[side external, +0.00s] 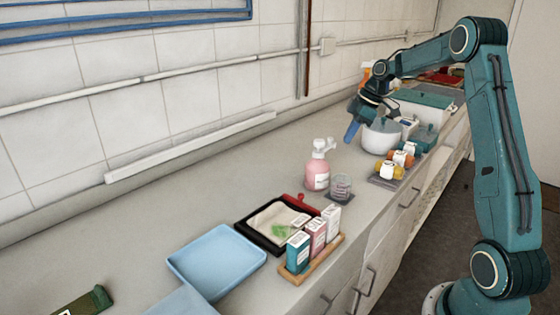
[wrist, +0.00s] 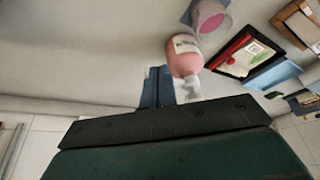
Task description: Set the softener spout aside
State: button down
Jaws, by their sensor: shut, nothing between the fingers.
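A pink softener bottle (side external: 317,175) stands upright on the counter with a white spout (side external: 322,148) on top. The bottle also shows in the wrist view (wrist: 185,60), with its white spout (wrist: 188,91) partly hidden behind my gripper's housing. My gripper (side external: 350,134) points down, blue fingers together and empty, behind and to the right of the bottle and above the counter. In the wrist view the fingers (wrist: 158,84) are just left of the spout; I cannot tell whether they touch it there, but the side view shows a gap.
A clear cup (side external: 341,186) stands right beside the bottle. A black tray with a red clip (side external: 250,212), a rack of small boxes (side external: 313,262) and a light blue tray (side external: 216,260) lie nearer. Counter left of the bottle is clear.

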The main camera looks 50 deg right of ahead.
jog(key=v, duration=1)
jog(key=shift+s+d, duration=0.3)
jog(key=shift+d, duration=0.15)
jog(key=shift+a, duration=0.1)
jog(key=s+a+r+m, duration=0.1)
jog(key=s+a+r, duration=0.1)
jog(key=a, duration=0.6)
jog(key=s+a+r+m+h, duration=0.1)
jog(key=a+r, duration=0.1)
jog(key=a, duration=0.5)
jog(key=s+a+r+m, duration=0.2)
jog(key=a+r, duration=0.1)
jog(key=a, duration=0.5)
jog(key=s+a+f+m+t, duration=0.1)
jog(key=s+a+f, duration=0.2)
jog(key=s, duration=0.5)
jog(key=s+a+f+m+t+h, duration=0.1)
jog(key=s+a+f, duration=0.3)
jog(key=s, duration=0.5)
jog(key=shift+s+a+f+m+h, duration=0.25)
jog(key=shift+a+f+m+h, duration=0.15)
jog(key=shift+m, duration=0.3)
